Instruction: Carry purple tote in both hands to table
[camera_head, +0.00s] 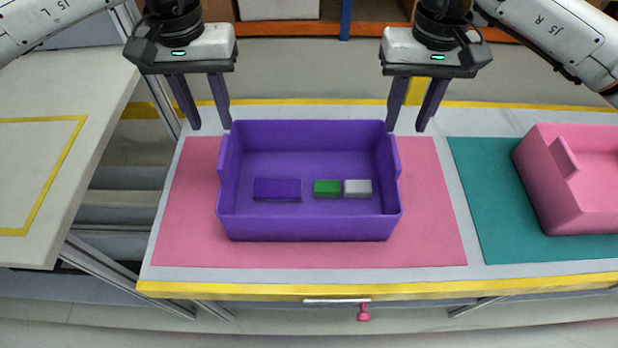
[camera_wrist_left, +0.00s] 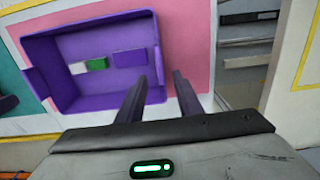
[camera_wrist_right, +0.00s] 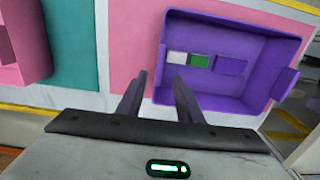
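The purple tote (camera_head: 310,228) stands upright on a pink mat. Inside it lie a purple block (camera_head: 277,189), a green block (camera_head: 327,188) and a white block (camera_head: 358,188). My left gripper (camera_head: 211,128) is open and empty, above the tote's far left corner. My right gripper (camera_head: 406,129) is open and empty, above its far right corner. The tote also shows in the left wrist view (camera_wrist_left: 62,88) and the right wrist view (camera_wrist_right: 280,40), close to the open fingers. I cannot tell whether any finger touches it.
The pink mat (camera_head: 435,230) lies on a yellow-edged bench. A pink tote (camera_head: 565,205) stands on a teal mat (camera_head: 490,215) at the right. At the left is a pale table (camera_head: 70,90) with a yellow outline, and a gap separates it from the bench. A pink knob (camera_head: 363,313) sticks out at the front.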

